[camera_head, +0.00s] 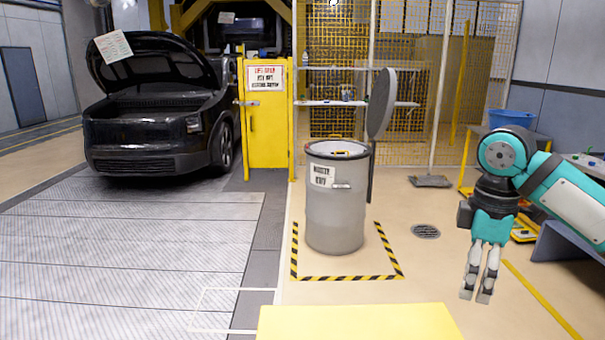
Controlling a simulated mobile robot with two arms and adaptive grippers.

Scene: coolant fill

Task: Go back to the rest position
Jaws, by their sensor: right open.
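My right gripper (477,292) hangs at the right of the head view, on a teal and black arm that comes in from the right edge. Its two grey fingers point down with a narrow gap between them. Nothing shows between them, and they are clear of other things. My left gripper is not in view.
A grey waste drum (334,215) with its lid (381,103) raised stands inside black-and-yellow floor tape. A black car (150,125) with its hood up stands at left, beside a yellow cabinet (266,135). A blue bucket (512,118) is at right. Floor between is clear.

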